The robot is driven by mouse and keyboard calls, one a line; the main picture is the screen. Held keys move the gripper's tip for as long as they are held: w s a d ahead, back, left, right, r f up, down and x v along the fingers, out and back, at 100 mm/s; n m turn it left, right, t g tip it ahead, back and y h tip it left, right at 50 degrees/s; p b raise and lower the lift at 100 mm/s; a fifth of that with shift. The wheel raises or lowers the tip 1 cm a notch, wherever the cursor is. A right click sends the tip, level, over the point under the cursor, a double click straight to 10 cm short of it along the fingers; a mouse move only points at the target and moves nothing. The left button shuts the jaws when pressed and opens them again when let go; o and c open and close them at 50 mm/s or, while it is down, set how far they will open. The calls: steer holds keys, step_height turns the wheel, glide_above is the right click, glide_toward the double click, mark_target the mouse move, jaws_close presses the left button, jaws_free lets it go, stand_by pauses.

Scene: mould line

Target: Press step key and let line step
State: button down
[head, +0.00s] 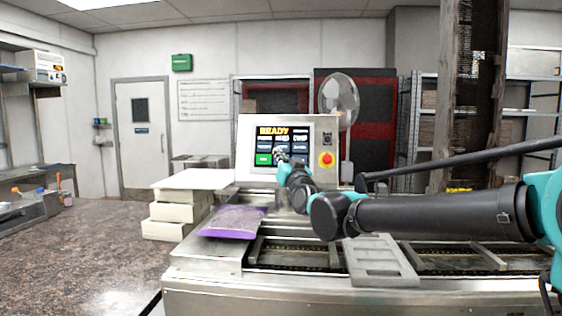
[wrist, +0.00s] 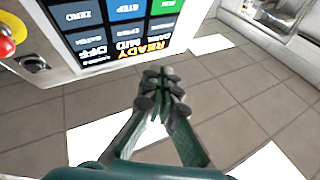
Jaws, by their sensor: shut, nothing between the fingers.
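The control panel (head: 245,150) stands behind the line, with a lit screen (head: 300,133) reading READY. In the wrist view the screen appears upside down, with a blue STEP key (wrist: 124,9) between a dark ZERO key (wrist: 78,15) and a green key (wrist: 166,6). My gripper (head: 280,157) is in front of the lower part of the screen and covers part of the key row. In the wrist view my gripper (wrist: 160,80) has its fingertips together and empty, near the screen's edge. I cannot tell whether they touch the screen.
A red stop button (head: 326,159) sits on the panel's right side. The line (head: 200,262) runs across the front, with a grey slotted mould (head: 380,260) on it. A purple bag (head: 232,222) lies at its left end, beside stacked white blocks (head: 178,212).

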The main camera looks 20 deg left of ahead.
steer(key=w+a+f, duration=0.2)
steer(key=w, duration=0.6)
steer(key=shift+f, duration=0.4)
stand_by(1.1)
steer(key=shift+w+f, duration=0.1)
steer(key=shift+w, duration=0.25)
steer(key=shift+w+a+f, duration=0.1)
steer(key=shift+w, duration=0.15)
stand_by(0.7)
steer(key=shift+s, duration=0.1)
steer(key=shift+s+r, duration=0.2)
steer(key=shift+s, duration=0.4)
steer(key=shift+s+d, duration=0.1)
steer(key=shift+d, duration=0.1)
steer(key=s, duration=0.1)
steer(key=s+r, duration=0.1)
steer(key=s, duration=0.1)
steer(key=s+d, duration=0.1)
steer(key=shift+s+r, duration=0.2)
steer(key=shift+r, duration=0.15)
